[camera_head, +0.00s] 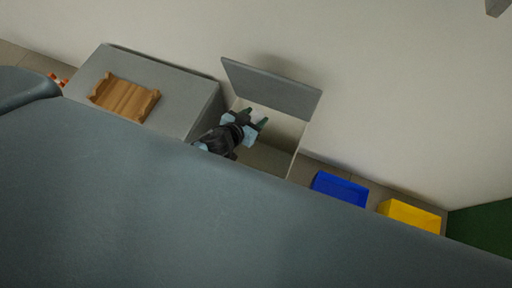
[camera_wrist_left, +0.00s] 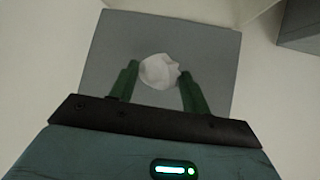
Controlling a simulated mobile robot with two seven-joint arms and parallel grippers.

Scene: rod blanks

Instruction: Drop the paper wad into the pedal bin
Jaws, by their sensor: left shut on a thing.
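The pedal bin (camera_head: 296,160) is a pale box against the wall with its grey lid (camera_head: 272,88) standing open. My left gripper (camera_head: 257,117) is at the bin's open mouth, in front of the raised lid; its exact height relative to the rim is hard to tell. In the left wrist view, the white crumpled paper wad (camera_wrist_left: 159,71) sits between the green fingers of my left gripper (camera_wrist_left: 158,88), which is shut on it. The grey lid (camera_wrist_left: 218,50) fills the background behind the wad there. My right gripper is not in view.
A grey cabinet (camera_head: 190,98) stands left of the bin with a wooden tray (camera_head: 125,99) on top. A blue box (camera_head: 340,190) and a yellow box (camera_head: 410,216) are to the right. A large blue-grey part of mine hides the foreground.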

